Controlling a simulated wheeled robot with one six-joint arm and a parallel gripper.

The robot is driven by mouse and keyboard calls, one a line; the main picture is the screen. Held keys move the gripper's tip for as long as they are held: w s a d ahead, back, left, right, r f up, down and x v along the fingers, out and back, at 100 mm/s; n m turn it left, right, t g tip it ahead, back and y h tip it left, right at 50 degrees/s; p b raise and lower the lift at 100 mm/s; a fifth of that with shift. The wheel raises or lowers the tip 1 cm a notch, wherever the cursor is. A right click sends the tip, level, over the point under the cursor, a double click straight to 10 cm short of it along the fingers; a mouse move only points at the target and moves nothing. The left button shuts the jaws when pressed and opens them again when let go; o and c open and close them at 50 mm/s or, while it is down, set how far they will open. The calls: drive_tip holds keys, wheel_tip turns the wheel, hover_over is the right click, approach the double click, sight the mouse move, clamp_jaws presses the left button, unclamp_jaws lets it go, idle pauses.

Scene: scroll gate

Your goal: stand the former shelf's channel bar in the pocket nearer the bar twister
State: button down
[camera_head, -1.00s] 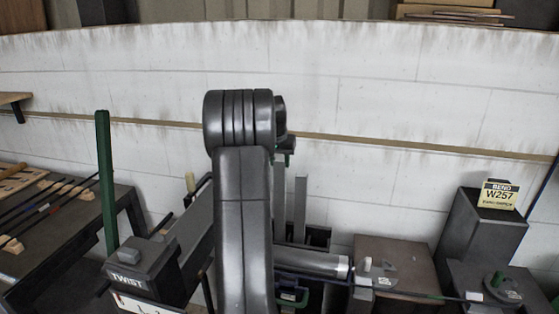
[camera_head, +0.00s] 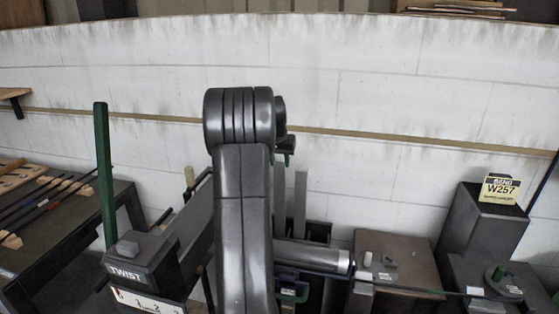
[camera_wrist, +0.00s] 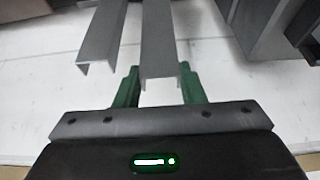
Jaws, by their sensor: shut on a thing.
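In the wrist view my gripper (camera_wrist: 159,88) has its green fingers on both sides of a grey channel bar (camera_wrist: 158,40), close to its end, and is shut on it. A second grey channel bar (camera_wrist: 103,35) runs alongside to the left, apart from the fingers. In the head view a grey upright bar (camera_head: 300,200) shows right of my arm, by a dark stand (camera_head: 318,232); I cannot tell which bar this is. The bar twister (camera_head: 125,273), labelled TWIST, stands at the lower left. My arm hides much of the middle, and no pocket is clearly visible.
A green post (camera_head: 104,175) rises behind the twister. A dark bench (camera_head: 60,255) with thin rods is at far left. A brown-topped box (camera_head: 400,258) and the W257 bending station (camera_head: 485,235) stand at right. A white block wall (camera_head: 420,110) closes the back.

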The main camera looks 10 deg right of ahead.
drive_tip(key=shift+f+b, duration=0.75)
drive_tip(key=shift+f, duration=0.6)
drive_tip(key=shift+c, duration=1.9)
unclamp_jaws()
drive_tip(key=shift+r+p, duration=3)
drive_tip(key=shift+r, duration=0.55)
drive_tip(key=shift+f, duration=0.2)
